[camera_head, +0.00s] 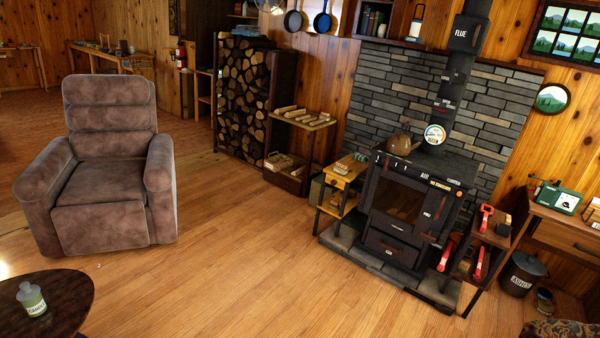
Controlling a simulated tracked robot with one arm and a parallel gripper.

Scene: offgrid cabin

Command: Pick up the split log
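Several split logs show, and I cannot tell which single one is meant. Small split logs (301,116) lie on the upper wooden shelf beside the firewood rack. More split pieces (283,162) lie in the lower tray of that shelf. A tall dark rack (271,80) holds a large stack of split firewood (243,95), with cut ends facing me. All this wood is across the room, at the upper middle of the view. My gripper is not in view.
A brown armchair (105,190) stands at left. A black wood stove (410,205) stands on a stone hearth (385,268) at right. The wooden floor (225,250) in the middle is clear.

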